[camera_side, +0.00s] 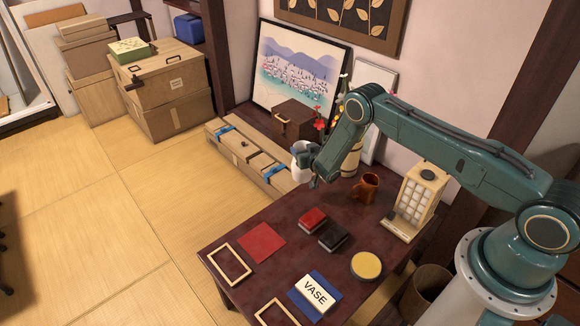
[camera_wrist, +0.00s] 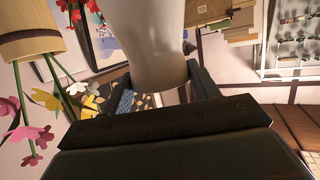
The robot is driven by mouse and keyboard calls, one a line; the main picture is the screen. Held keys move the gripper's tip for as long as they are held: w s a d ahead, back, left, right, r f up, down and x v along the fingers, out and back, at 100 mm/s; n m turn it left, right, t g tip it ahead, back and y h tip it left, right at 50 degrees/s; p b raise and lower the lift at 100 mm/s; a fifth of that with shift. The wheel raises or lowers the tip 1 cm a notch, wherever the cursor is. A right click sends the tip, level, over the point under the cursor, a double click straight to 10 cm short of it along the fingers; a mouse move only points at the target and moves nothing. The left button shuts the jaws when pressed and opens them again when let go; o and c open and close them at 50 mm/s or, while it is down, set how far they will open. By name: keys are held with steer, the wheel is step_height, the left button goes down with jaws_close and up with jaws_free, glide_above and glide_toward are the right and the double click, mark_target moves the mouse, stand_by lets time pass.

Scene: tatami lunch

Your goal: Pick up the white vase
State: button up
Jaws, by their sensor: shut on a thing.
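The white vase (camera_side: 300,162) shows at the far edge of the dark red table, partly hidden by my gripper (camera_side: 314,172). In the wrist view the white vase (camera_wrist: 152,45) stands large between the two fingers of my gripper (camera_wrist: 158,90), which are shut on it. Its top is cut off by the frame edge. I cannot tell from the side view whether its base touches anything. A card reading VASE (camera_side: 315,291) lies on a blue mat (camera_side: 298,303) at the table's near edge.
The table (camera_side: 270,215) also holds a brown mug (camera_side: 366,187), a lantern (camera_side: 419,195), red and black boxes, a yellow-topped round thing (camera_side: 366,265), a red square (camera_side: 261,243) and pale frames. A bamboo vase with flowers (camera_side: 350,157) stands close behind my gripper. Long cardboard boxes (camera_side: 240,152) lie behind the table.

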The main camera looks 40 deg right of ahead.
step_height(320, 180, up, 8)
stand_by(0.5)
steer(key=shift+r, duration=0.1)
stand_by(0.4)
